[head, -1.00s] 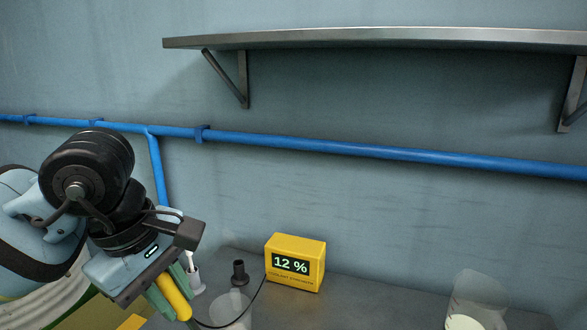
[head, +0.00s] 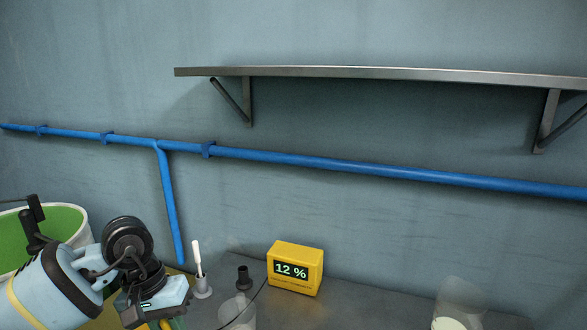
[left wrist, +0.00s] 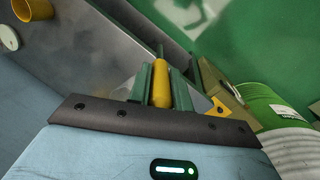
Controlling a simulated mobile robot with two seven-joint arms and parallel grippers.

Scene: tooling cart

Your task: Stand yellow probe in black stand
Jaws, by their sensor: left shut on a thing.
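The yellow probe (left wrist: 161,85) is between the green fingers of my left gripper (left wrist: 160,88), which is shut on it. In the head view my left gripper (head: 168,323) is at the bottom edge, left of the black stand; its fingertips are mostly cut off, and only a bit of yellow shows there. The black stand (head: 244,278) is upright on the grey bench, apart from the gripper, and nothing shows in it. I cannot make it out in the left wrist view. My right gripper is in neither view.
A clear beaker (head: 237,313) is in front of the stand. A white holder (head: 201,288) with a white stick stands left. Another beaker (head: 458,308) is far right.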

